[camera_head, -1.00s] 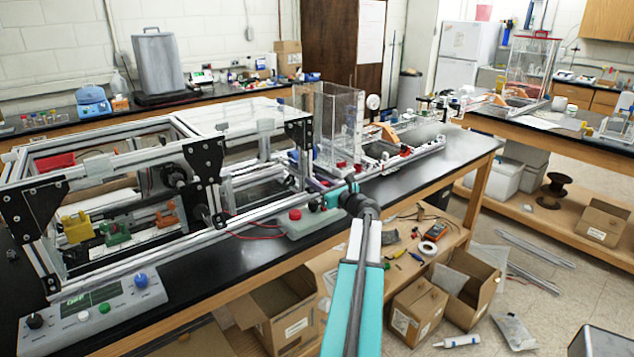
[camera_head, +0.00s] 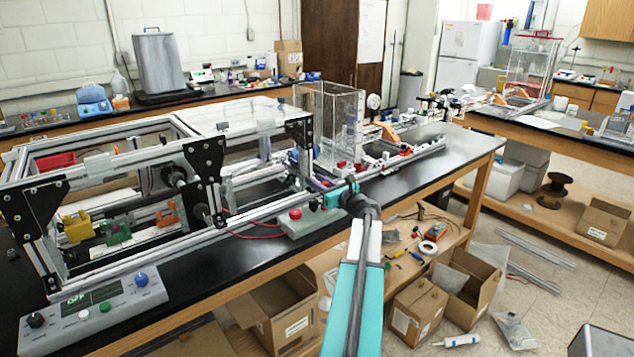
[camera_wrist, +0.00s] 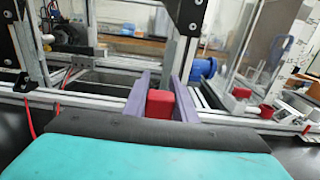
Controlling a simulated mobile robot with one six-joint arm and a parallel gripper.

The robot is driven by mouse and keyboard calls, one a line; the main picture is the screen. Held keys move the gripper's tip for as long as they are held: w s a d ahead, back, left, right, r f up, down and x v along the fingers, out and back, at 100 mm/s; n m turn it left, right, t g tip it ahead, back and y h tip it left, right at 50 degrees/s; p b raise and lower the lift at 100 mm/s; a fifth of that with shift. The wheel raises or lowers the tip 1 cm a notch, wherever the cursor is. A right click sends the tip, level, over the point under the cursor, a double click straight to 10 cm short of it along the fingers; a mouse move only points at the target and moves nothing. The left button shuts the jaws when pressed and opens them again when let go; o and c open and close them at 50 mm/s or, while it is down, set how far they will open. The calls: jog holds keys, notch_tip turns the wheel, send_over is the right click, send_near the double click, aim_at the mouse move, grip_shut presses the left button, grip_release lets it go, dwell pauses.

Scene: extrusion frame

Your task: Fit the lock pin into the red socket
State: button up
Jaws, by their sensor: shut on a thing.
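My gripper's two purple fingers stand either side of a red block (camera_wrist: 159,105) in the wrist view; my gripper (camera_wrist: 160,88) is shut on it. The block may be the head of the lock pin; no pin shaft can be made out. In the head view my gripper (camera_head: 320,184) is small, at the front rail of the extrusion frame (camera_head: 255,213), near its right end. I cannot tell which part is the red socket. Small red parts (camera_wrist: 241,92) lie right of the fingers in the wrist view, apart from them.
A control box with a red button (camera_head: 295,214) sits just below my gripper on the black bench. Red wires (camera_wrist: 30,118) hang at the left of the wrist view. A clear box (camera_head: 340,120) stands behind. Black corner brackets (camera_head: 203,160) rise along the frame.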

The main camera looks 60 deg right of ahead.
jog(key=shift+f+b, duration=0.65)
jog(key=shift+f, duration=0.5)
jog(key=o, duration=1.1)
jog(key=shift+s, duration=0.15)
jog(key=b+v, duration=0.2)
jog(key=v, duration=1.1)
jog(key=shift+s+a+b, duration=0.1)
jog(key=shift+s+b, duration=0.2)
